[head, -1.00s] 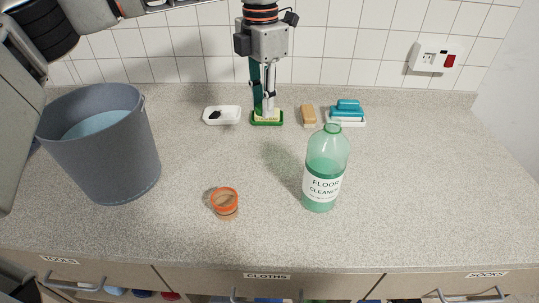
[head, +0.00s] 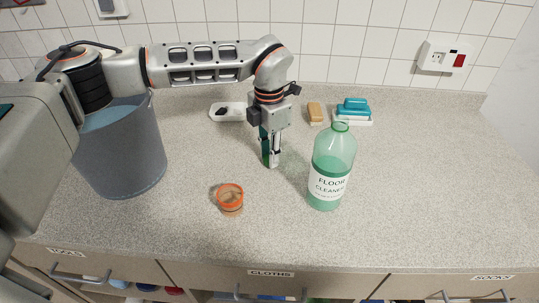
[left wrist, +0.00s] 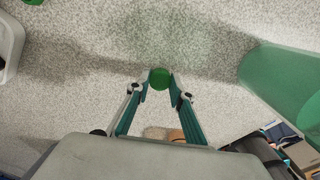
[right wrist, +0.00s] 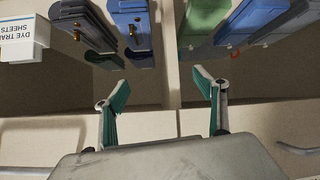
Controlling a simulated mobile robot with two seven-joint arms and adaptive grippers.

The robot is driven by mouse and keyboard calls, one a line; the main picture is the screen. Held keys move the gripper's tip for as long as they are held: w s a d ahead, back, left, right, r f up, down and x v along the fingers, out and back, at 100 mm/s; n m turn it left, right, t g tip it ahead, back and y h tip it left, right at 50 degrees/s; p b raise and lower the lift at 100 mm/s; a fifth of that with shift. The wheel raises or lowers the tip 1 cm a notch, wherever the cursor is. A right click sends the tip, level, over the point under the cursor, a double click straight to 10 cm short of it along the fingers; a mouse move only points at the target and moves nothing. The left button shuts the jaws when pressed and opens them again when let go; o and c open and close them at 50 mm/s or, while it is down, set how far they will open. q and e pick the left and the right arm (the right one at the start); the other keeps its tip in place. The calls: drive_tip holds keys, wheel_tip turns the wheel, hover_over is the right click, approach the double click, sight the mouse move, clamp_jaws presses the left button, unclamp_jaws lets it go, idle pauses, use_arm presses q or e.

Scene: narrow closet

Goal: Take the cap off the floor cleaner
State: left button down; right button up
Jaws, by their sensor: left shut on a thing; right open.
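The floor cleaner (head: 330,187) is a translucent green bottle with a white label, standing upright on the counter at right of centre. Its neck (head: 340,126) shows a green rim with no cap over it. It also shows in the left wrist view (left wrist: 283,80), at the right. My left gripper (head: 271,163) is left of the bottle, apart from it, pointing down. In the left wrist view its fingertips (left wrist: 160,86) are shut on a small round green cap (left wrist: 159,77). My right gripper (right wrist: 163,86) is open and empty, in front of the drawers.
A grey bucket (head: 121,150) stands at the left. An orange-rimmed cup (head: 230,199) sits near the front. The counter right of the bottle is clear.

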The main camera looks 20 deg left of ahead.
use_arm(q)
drive_tip(key=shift+f, duration=0.35)
drive_tip(key=shift+f, duration=0.15)
drive_tip(key=c, duration=1.8)
unclamp_jaws()
wheel_tip(320, 180, up, 12)
drive_tip(key=shift+r, duration=0.1)
